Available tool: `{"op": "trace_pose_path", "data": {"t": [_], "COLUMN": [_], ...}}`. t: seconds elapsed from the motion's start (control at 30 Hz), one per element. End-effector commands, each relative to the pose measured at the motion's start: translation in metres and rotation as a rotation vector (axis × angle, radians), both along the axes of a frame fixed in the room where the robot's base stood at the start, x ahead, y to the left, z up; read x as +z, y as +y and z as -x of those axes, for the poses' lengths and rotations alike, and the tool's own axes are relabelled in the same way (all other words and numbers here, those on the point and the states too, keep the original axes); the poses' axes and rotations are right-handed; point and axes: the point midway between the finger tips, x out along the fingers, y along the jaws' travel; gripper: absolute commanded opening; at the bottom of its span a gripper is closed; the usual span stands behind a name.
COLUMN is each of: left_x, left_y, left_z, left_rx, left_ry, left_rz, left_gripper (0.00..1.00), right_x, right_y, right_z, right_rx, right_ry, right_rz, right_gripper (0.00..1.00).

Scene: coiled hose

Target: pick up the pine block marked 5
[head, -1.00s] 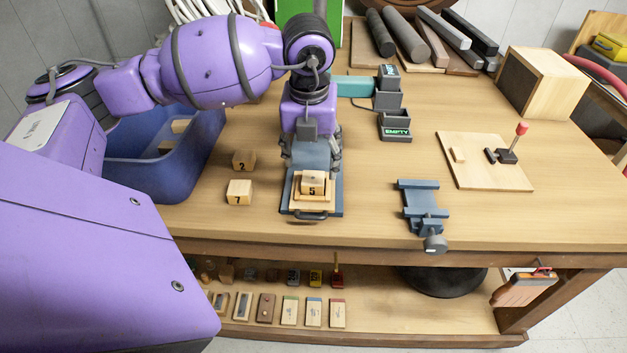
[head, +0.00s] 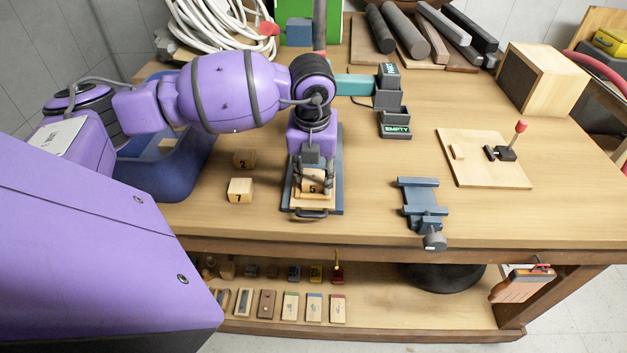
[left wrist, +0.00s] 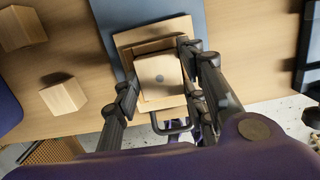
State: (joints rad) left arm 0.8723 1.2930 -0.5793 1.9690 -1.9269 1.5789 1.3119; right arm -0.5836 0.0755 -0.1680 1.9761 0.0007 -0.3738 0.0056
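The pine block marked 5 (head: 313,187) sits on a small pale wooden stand on a blue board (head: 335,205) with a dark handle. My left gripper (head: 313,181) points down over it, one finger on each side. In the left wrist view the block's top (left wrist: 159,78) lies between the fingertips of the left gripper (left wrist: 158,76). The fingers are spread and close to its sides; firm contact does not show. My right gripper is not in view.
Blocks marked 7 (head: 240,190) and 2 (head: 244,158) stand left of the board. A blue bin (head: 165,180) is farther left, partly behind my arm. The table between is clear.

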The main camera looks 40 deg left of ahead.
Motion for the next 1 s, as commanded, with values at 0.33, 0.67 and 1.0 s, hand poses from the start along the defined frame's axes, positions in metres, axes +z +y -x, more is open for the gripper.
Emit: {"op": "trace_pose_path", "data": {"t": [0.33,0.67,1.0], "left_x": [0.001,0.035,0.100], "left_y": [0.000,0.000,-0.033], "left_z": [0.000,0.000,0.064], "left_rx": [0.000,-0.001,-0.006], "left_ry": [-0.001,-0.004,-0.001], "left_rz": [-0.001,-0.001,-0.003], "left_gripper": [0.09,0.09,0.09], "right_x": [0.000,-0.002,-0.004], "right_y": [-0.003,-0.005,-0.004], "right_z": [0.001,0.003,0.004], "right_rx": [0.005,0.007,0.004], "right_ry": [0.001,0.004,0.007], "right_rz": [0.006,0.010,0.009], "right_gripper": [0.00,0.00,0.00]}}
